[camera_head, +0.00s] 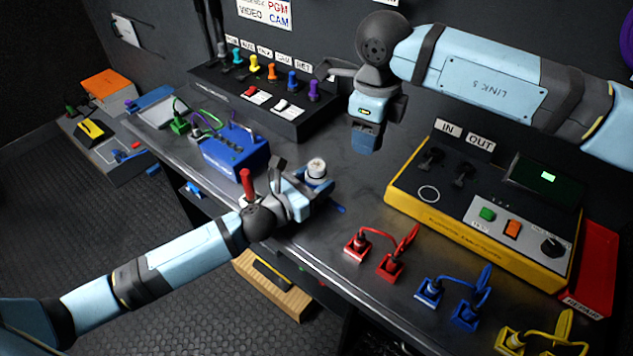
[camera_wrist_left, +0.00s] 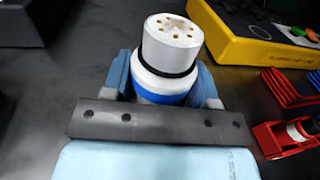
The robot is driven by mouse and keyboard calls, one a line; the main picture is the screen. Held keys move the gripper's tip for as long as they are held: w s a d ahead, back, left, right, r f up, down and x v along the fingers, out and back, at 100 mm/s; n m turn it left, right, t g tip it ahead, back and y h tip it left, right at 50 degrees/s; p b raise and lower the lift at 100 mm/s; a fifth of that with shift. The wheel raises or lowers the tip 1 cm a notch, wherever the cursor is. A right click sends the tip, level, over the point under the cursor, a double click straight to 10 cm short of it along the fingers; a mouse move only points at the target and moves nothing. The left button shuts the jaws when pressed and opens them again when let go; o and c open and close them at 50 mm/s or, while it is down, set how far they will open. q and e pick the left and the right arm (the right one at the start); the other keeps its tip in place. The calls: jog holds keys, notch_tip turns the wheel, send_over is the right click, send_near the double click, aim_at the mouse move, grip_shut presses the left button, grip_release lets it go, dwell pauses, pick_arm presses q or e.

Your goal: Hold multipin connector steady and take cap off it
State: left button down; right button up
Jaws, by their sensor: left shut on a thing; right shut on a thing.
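The multipin connector (camera_head: 317,168) is white with a black ring and a blue band, and it stands roughly upright. In the left wrist view the connector (camera_wrist_left: 172,45) shows its bare end face with several small contacts, with no cap over it. My left gripper (camera_head: 312,182) is shut around its body, with blue pads on both sides. My right gripper (camera_head: 366,138) points down above the bench, to the right of and higher in the picture than the connector, clear of it. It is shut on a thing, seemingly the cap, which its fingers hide.
A yellow-edged IN/OUT panel (camera_head: 398,194) stands on the right. Red plugs (camera_head: 390,266) and blue plugs (camera_head: 465,314) line the bench front. A blue box (camera_head: 235,150) is left, and a black switch panel (camera_head: 285,122) behind. The bench between is fairly clear.

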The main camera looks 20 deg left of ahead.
pick_arm(q)
jog(key=shift+c, duration=2)
grip_release()
jog(key=shift+f, duration=0.15)
